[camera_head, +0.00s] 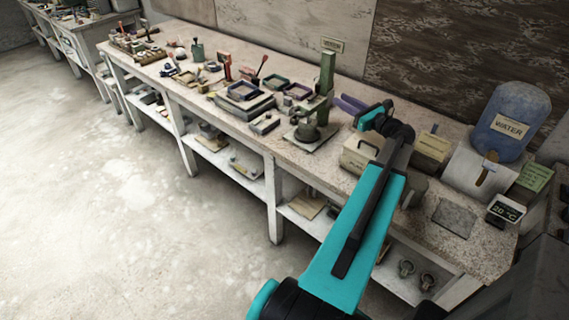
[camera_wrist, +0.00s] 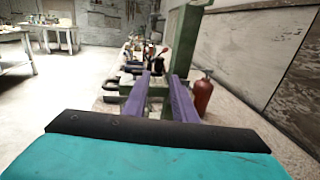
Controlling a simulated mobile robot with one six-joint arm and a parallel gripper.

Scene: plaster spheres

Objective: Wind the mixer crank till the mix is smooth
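A pale grey box-like unit (camera_head: 463,172) stands on the right part of the bench, in front of the water jug. A wooden-handled crank (camera_head: 486,171) shows on its front; I take this to be the mixer. The mix inside is hidden. My gripper (camera_head: 346,104) has purple fingers and hangs over the bench beside the green column, well left of the crank and apart from it. In the wrist view my gripper (camera_wrist: 162,76) has its two fingers spread with a gap between them, and I see nothing held. The crank is not in the wrist view.
A blue water jug (camera_head: 514,118) stands behind the mixer, a temperature display (camera_head: 504,210) at its right front. A tall green column (camera_head: 326,73) and a cream box (camera_head: 359,154) are near my arm. A red bottle (camera_wrist: 203,97) stands right of my fingers. A grey plate (camera_head: 454,217) lies before the mixer.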

